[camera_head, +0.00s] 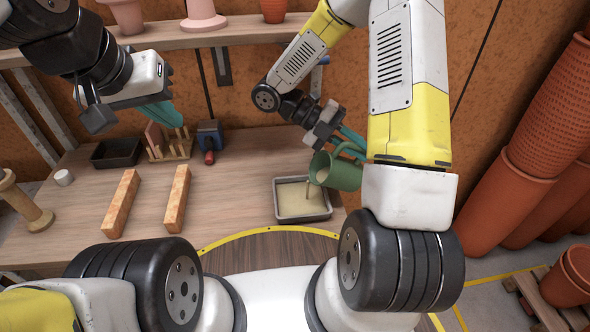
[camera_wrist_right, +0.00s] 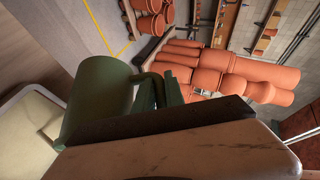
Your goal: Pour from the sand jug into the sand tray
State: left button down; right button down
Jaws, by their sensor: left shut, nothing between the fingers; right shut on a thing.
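The green sand jug (camera_head: 341,172) is tilted over the sand tray, its mouth toward the left, and a thin stream of sand falls from its lip. The jug also shows in the right wrist view (camera_wrist_right: 98,98). The grey sand tray (camera_head: 301,218) sits on the workbench with pale sand in it; part of it shows at the left of the right wrist view (camera_wrist_right: 48,104). My right gripper (camera_head: 350,143) is shut on the jug's handle side; my arm partly hides it. My left gripper (camera_head: 172,114) is shut and empty, raised above the back left of the bench.
Two speckled bars (camera_head: 122,204) lie on the bench (camera_head: 235,205), left of the tray. A dark tray (camera_head: 117,153), a wooden rack (camera_head: 170,146) and a blue and red tool (camera_head: 209,140) stand behind. Stacked terracotta pots (camera_head: 525,165) stand right.

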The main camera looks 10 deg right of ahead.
jog(key=shift+a+r+h, duration=0.2)
jog(key=shift+r+h, duration=0.1)
jog(key=shift+r, duration=0.15)
dwell(0.5)
jog(key=shift+a, duration=0.15)
dwell(0.6)
